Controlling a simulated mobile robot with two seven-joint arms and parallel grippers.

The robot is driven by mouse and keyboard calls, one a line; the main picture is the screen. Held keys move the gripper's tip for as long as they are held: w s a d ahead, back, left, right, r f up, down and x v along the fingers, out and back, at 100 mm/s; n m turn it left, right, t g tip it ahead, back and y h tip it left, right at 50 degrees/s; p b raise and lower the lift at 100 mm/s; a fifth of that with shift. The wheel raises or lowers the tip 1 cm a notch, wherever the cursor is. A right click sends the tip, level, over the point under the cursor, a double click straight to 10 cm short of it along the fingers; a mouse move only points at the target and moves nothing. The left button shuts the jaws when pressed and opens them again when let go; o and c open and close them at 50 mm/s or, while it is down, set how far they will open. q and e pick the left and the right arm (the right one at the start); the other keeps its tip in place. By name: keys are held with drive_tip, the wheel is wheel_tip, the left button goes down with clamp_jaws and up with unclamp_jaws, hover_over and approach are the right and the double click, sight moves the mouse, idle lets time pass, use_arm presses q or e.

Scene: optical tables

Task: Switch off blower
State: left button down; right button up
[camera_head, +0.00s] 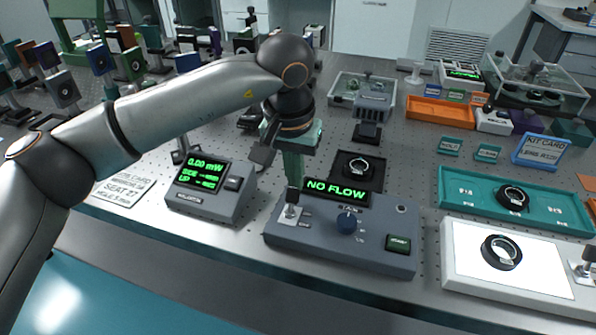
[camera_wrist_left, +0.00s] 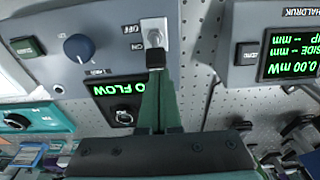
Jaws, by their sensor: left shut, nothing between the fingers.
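The blower console (camera_head: 330,247) is a grey box at the table's front edge. It has a toggle switch (camera_head: 289,213), a blue knob (camera_head: 347,222), a dark green button (camera_head: 398,244) and a display (camera_head: 337,191) reading NO FLOW in green. My left gripper (camera_head: 293,194) points down at the switch, its fingers shut with nothing between them. In the left wrist view the dark fingertips (camera_wrist_left: 155,60) are at the switch plate (camera_wrist_left: 153,30), beside OFF and ON labels. The tips partly hide the lever, so I cannot tell its position or whether they touch. My right gripper is out of view.
A power meter (camera_head: 210,188) reading 0.00 mW stands left of the console. A white plate (camera_head: 465,270) with a black ring and a teal tray (camera_head: 460,197) are on the right. A dark mount (camera_head: 357,168) stands just behind the console.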

use_arm(q)
drive_tip(key=shift+s, duration=0.1)
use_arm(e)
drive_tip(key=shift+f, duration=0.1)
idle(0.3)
use_arm(q)
drive_tip(key=shift+b, duration=0.3)
drive_tip(key=shift+s+a+r, duration=0.1)
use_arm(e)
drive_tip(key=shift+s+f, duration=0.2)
use_arm(q)
drive_tip(key=shift+t+b, duration=0.3)
drive_tip(key=shift+b, duration=0.05)
